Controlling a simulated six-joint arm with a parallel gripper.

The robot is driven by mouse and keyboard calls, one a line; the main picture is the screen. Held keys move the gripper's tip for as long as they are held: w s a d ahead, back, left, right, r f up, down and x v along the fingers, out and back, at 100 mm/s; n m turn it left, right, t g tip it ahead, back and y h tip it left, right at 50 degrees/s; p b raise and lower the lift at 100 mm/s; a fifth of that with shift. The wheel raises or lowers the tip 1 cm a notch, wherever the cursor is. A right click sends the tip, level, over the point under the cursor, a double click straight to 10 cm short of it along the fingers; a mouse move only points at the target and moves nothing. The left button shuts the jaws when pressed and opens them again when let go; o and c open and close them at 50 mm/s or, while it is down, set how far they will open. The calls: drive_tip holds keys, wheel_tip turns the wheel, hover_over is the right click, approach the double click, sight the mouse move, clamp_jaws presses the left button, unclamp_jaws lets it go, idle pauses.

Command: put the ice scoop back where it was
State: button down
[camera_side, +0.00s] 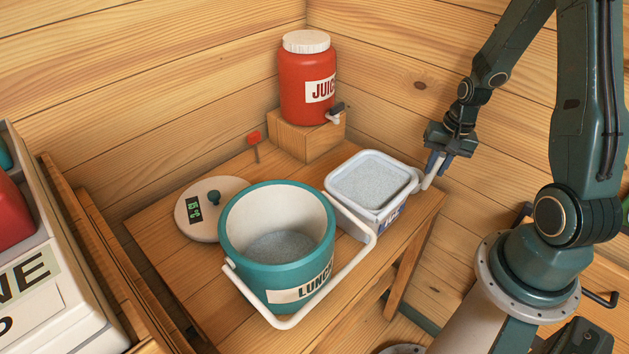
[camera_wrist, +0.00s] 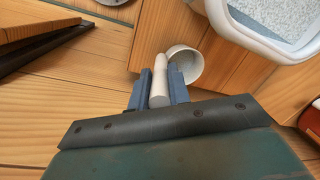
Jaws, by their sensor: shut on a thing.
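My gripper (camera_side: 435,162) is at the right of the table, beside the white tub. In the wrist view my gripper's two blue fingers (camera_wrist: 160,80) are shut on the pale handle of the ice scoop (camera_wrist: 161,68). The scoop's round white bowl (camera_wrist: 190,58) points away from the fingers, near the tub's corner. In the side view the scoop (camera_side: 427,182) shows small, close to the tub's right corner; I cannot tell whether it touches the tub or the table. The white rectangular tub (camera_side: 410,187) is filled with pale grains and also shows in the wrist view (camera_wrist: 240,35).
A teal bucket (camera_side: 232,255) labelled LUNCH, with pale grains inside and its white handle lowered, stands left of the tub. Its round lid (camera_side: 230,222) lies behind it. A red juice jug (camera_side: 300,95) sits on a wooden block (camera_side: 292,133). A cooler (camera_side: 70,290) stands far left.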

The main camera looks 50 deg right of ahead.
drive_tip(key=shift+f, duration=0.15)
drive_tip(key=c, duration=1.3)
unclamp_jaws()
drive_tip(key=shift+r, duration=0.2)
drive_tip(key=shift+s+d+r, duration=0.15)
drive_tip(key=shift+s+r, duration=0.1)
drive_tip(key=shift+r, duration=1.75)
drive_tip(key=shift+s+d+r, duration=0.15)
drive_tip(key=shift+s+r, duration=0.05)
drive_tip(key=shift+r, duration=1.75)
drive_tip(key=shift+s+d+r, duration=0.15)
drive_tip(key=shift+s+r, duration=0.1)
drive_tip(key=shift+r, duration=1.75)
drive_tip(key=shift+s+a+r+n+t+h, duration=0.15)
drive_tip(key=shift+s+a+r+n+t, duration=0.8)
drive_tip(key=shift+a+r+n, duration=1.75)
drive_tip(key=shift+s+a+r+n+t+h, duration=0.1)
drive_tip(key=shift+s+a+r+n+t, duration=0.35)
drive_tip(key=shift+s+a+r+n, duration=2.3)
drive_tip(key=shift+w+a+r+n+t+h, duration=0.2)
drive_tip(key=shift+a+r+t, duration=0.5)
drive_tip(key=shift+a+r, duration=2.35)
